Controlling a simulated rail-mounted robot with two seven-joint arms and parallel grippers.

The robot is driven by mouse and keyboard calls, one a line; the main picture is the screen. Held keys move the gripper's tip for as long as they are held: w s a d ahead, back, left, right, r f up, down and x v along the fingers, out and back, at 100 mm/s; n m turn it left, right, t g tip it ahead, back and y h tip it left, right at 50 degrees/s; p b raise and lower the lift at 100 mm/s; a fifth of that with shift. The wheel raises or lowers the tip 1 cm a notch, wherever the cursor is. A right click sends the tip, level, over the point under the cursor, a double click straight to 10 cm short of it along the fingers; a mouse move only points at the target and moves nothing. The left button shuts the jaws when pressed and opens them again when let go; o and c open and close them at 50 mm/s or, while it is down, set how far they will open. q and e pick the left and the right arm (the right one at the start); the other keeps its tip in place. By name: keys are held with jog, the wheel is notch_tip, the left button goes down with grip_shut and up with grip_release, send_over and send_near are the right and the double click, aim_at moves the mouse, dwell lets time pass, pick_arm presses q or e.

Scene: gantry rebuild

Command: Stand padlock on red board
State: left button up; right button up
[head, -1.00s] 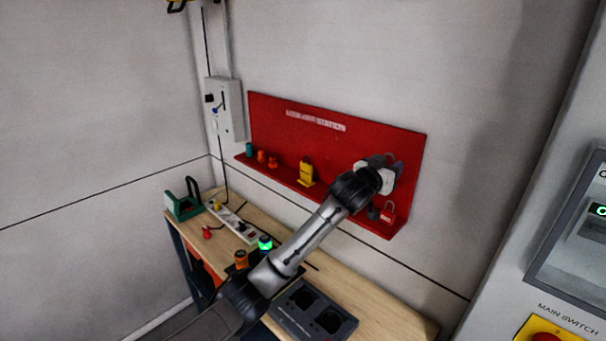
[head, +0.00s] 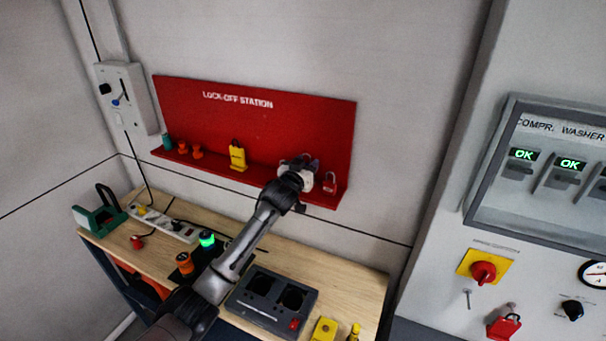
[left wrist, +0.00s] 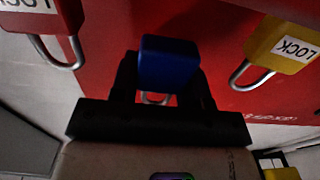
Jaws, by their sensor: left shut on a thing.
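The red board (head: 300,120), lettered "LOCK-OFF STATION", hangs on the back wall with a narrow shelf along its bottom. My left gripper (head: 312,172) is at the right part of this shelf, just left of a red padlock (head: 329,182). In the left wrist view my left gripper (left wrist: 165,80) is shut on a blue padlock (left wrist: 170,62). The red padlock (left wrist: 45,25) and a yellow padlock (left wrist: 285,45) flank it there, apart from it. The head view hides the blue padlock behind the gripper, so I cannot tell whether it touches the shelf. My right gripper is not in view.
The shelf also holds a yellow padlock (head: 237,156) and small orange and teal items (head: 183,148). Below is a wooden bench (head: 350,290) with a dark two-well charger (head: 272,300), power strip (head: 165,225) and green-lit beacon (head: 207,241). A switch cabinet (head: 480,235) stands at right.

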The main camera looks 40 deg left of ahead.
pick_arm(q)
jog(key=shift+f, duration=1.95)
jog(key=shift+f, duration=0.15)
jog(key=o, duration=1)
jog(key=shift+c, duration=0.2)
